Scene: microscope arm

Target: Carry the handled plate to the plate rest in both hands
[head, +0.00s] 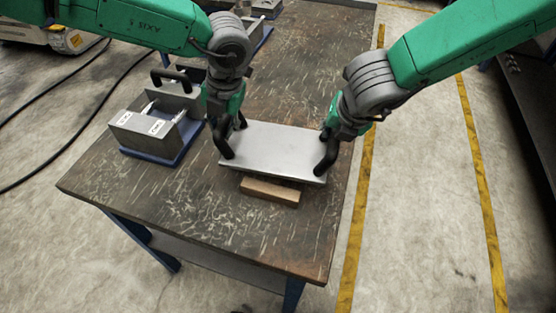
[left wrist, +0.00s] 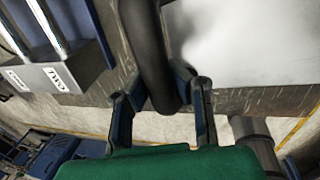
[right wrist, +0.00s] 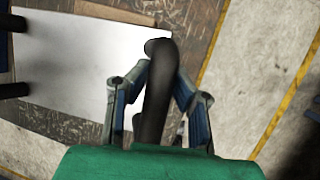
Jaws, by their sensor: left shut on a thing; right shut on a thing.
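The handled plate (head: 272,148) is a flat silver-grey rectangle with a black handle at each end. It is roughly level over the table, and I cannot tell whether it touches the wooden block (head: 270,191) under its front edge. My left gripper (head: 233,122) is shut on the left black handle (left wrist: 152,50). My right gripper (head: 337,125) is shut on the right black handle (right wrist: 158,90). I cannot tell for sure which object is the plate rest; the wooden block lies below the plate, mostly hidden by it.
A grey metal fixture (head: 142,126) with white labels, a black handle and a blue base (head: 165,155) stands left of the plate. The worn dark tabletop (head: 215,213) is bare in front. Its right edge lies close to my right gripper. More items stand at the back.

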